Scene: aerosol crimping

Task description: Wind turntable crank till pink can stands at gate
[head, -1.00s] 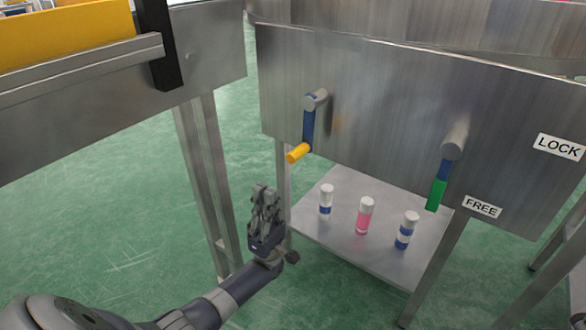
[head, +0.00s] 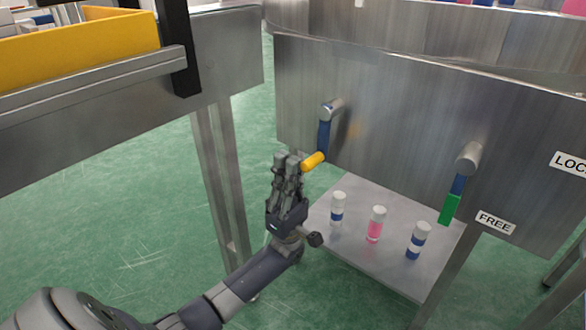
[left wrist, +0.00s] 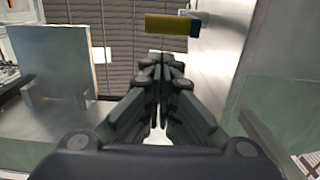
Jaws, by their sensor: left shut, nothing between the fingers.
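The turntable crank (head: 324,135) is on the steel front panel, with a blue arm hanging down and a yellow handle (head: 314,161) at its lower end. The yellow handle also shows in the left wrist view (left wrist: 172,24), beyond the fingertips. My left gripper (head: 289,158) is shut and empty, just left of the handle; I cannot tell whether they touch. A pink can (head: 376,224) with a white cap stands on the lower shelf between two blue-and-white cans. Pink and blue items at the top right edge are cut off. My right gripper is not in view.
A second lever (head: 462,178) with a green grip hangs on the panel near the FREE label (head: 495,222); a LOCK label (head: 570,165) is partly cut off at right. A steel table with a yellow bin (head: 85,58) stands at left. Green floor lies open between them.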

